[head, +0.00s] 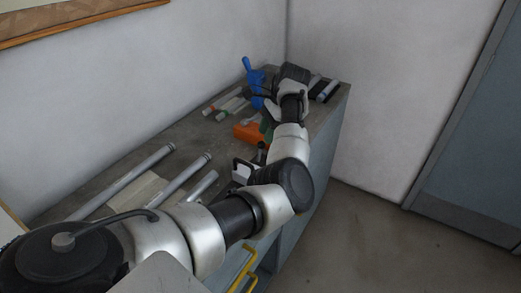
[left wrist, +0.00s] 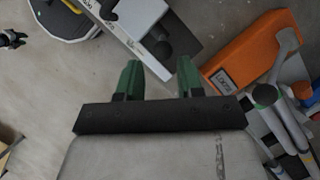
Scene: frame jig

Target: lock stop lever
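An orange block (head: 249,132) sits on the bench; in the left wrist view it (left wrist: 245,57) is at the upper right. In the head view the left gripper (head: 266,124) is close to the block, partly hidden by my wrist.
A light-grey fixture with a black knob (left wrist: 158,47) is just beyond the left fingertips. A blue object (head: 254,80) stands at the bench's back. Several grey tubes (head: 140,180) lie at the left. A yellow handle (head: 242,270) juts from the bench front.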

